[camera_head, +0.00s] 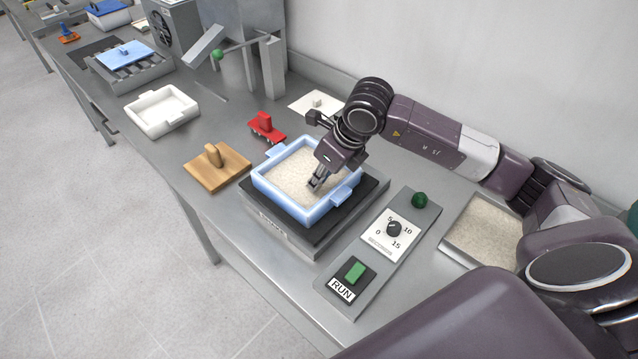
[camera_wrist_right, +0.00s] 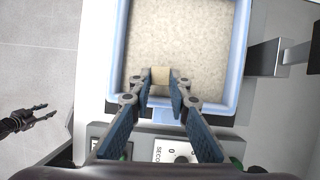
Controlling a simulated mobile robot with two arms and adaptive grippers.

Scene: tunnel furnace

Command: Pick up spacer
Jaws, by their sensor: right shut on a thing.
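My right gripper (camera_head: 315,185) reaches down into a light-blue tray (camera_head: 262,184) filled with pale grains. In the right wrist view, the right gripper (camera_wrist_right: 161,82) is shut on a small beige block, which I take to be the spacer (camera_wrist_right: 161,76). The spacer is over or in the grains near the tray's front wall; I cannot tell whether it touches them. In the head view the fingers hide it. My left gripper (camera_wrist_right: 38,113) shows at the left of the right wrist view, with its fingers apart and empty.
The tray stands on a dark raised platform (camera_head: 349,209). A control panel (camera_head: 388,235) with a dial and green button is in front. A wooden plate with a handle (camera_head: 230,168), a red wheeled piece (camera_head: 266,128) and a white tray (camera_head: 140,106) are to the left.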

